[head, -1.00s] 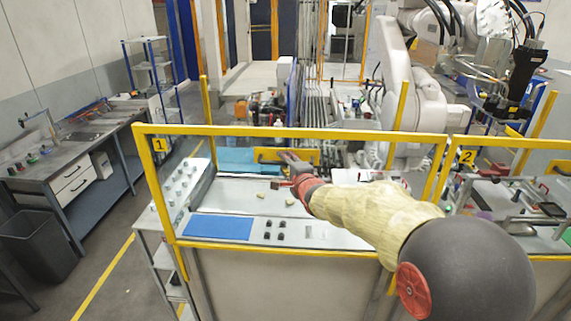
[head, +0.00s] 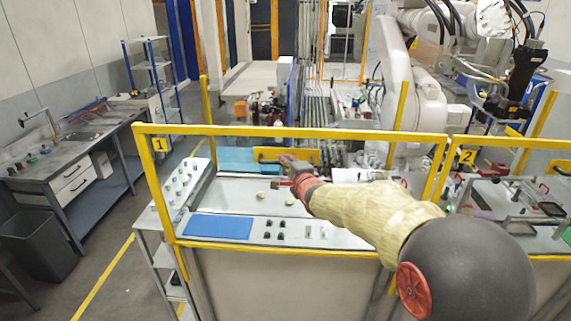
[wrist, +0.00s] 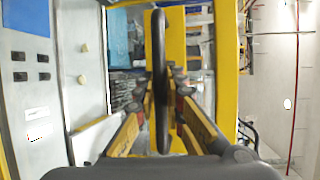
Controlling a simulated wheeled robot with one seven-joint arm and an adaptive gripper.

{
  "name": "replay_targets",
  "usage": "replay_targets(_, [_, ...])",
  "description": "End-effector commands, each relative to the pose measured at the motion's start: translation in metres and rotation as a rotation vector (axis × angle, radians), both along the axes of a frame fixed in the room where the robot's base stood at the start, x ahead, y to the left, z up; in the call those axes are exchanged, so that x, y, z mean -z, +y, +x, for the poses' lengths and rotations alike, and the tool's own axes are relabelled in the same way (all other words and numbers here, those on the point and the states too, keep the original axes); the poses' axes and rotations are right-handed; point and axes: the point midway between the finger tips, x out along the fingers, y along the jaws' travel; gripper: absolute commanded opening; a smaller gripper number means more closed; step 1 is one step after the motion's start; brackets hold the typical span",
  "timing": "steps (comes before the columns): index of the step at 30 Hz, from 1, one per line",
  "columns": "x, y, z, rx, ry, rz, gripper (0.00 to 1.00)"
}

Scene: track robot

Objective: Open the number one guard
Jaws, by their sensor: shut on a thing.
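The number one guard is a yellow frame (head: 300,132) with a clear pane, marked by a yellow "1" label (head: 159,145) at its upper left corner. In the wrist view a long dark handle bar (wrist: 160,50) stands in front of a yellow plate (wrist: 178,50). My gripper (wrist: 160,88) has a finger on each side of the bar and is shut on it. In the head view my gripper (head: 284,170) is by the yellow plate (head: 300,157) behind the top rail; the contact is too small to make out there.
Behind the guard lies a grey worktop (head: 240,195) with a blue mat (head: 218,228) and small black parts. A second guard marked "2" (head: 467,157) adjoins at the right. A white robot arm (head: 400,100) stands behind. A bench (head: 75,150) stands left, with open floor between.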

Motion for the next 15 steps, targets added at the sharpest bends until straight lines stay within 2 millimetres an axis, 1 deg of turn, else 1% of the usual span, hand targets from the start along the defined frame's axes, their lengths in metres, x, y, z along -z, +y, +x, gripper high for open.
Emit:
replay_targets(6, [0.002, 0.000, 0.000, 0.000, 0.002, -0.002, 0.00])
replay_targets(9, [0.007, 0.000, 0.000, 0.000, 0.003, -0.002, 0.00])
replay_targets(11, [0.014, 0.000, 0.000, -0.001, 0.004, -0.003, 0.00])
replay_targets(14, [0.033, 0.000, -0.001, 0.000, 0.009, -0.004, 0.00])
replay_targets(15, [0.043, 0.000, -0.001, 0.000, 0.012, -0.003, 0.00])
